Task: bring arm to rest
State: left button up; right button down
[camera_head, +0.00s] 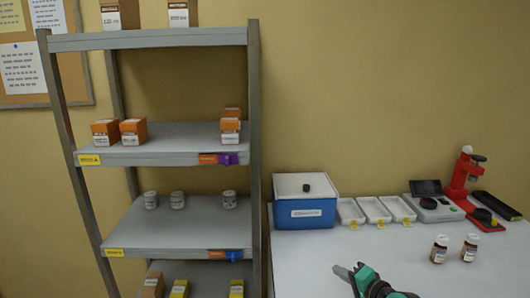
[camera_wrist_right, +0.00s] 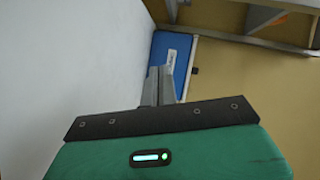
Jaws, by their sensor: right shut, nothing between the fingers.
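My right gripper (camera_head: 343,272) is low over the front part of the white table (camera_head: 310,262) in the head view, with its green and black wrist behind it. In the right wrist view its grey fingers (camera_wrist_right: 160,85) are together and hold nothing. The fingers point toward the blue box (camera_wrist_right: 185,60), which stands some way off. My left gripper is not in the head view.
The blue box with a white lid (camera_head: 305,213) stands at the table's back left. White trays (camera_head: 374,211), a scale (camera_head: 434,208), a red device (camera_head: 462,180) and two brown bottles (camera_head: 440,249) are further right. A grey shelf (camera_head: 185,250) with boxes and jars stands left.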

jog(key=s+a+f+n+g+h, duration=0.1)
jog(key=s+f+n+g+h, duration=0.15)
jog(key=s+f, duration=0.6)
jog(key=s+a+f+n+g+h, duration=0.1)
jog(key=s+a+f+n+g, duration=0.2)
jog(key=s, duration=1)
jog(key=s+d+f+n+g+h, duration=0.1)
jog(key=s+d+n+g+h, duration=0.15)
jog(key=s, duration=0.65)
jog(key=s+d+f+n+g+h, duration=0.1)
jog(key=s+d+n+h, duration=0.15)
jog(key=s, duration=0.75)
notch_tip(320, 180, down, 30)
jog(key=g, duration=0.2)
jog(key=s+d+f, duration=0.2)
jog(key=s+f, duration=0.8)
jog(key=s+d+f, duration=0.2)
jog(key=s+f, duration=0.7)
jog(key=f, duration=0.1)
jog(key=shift+s+f+n+g, duration=0.35)
jog(key=shift+f+g, duration=0.05)
jog(key=shift+y, duration=0.25)
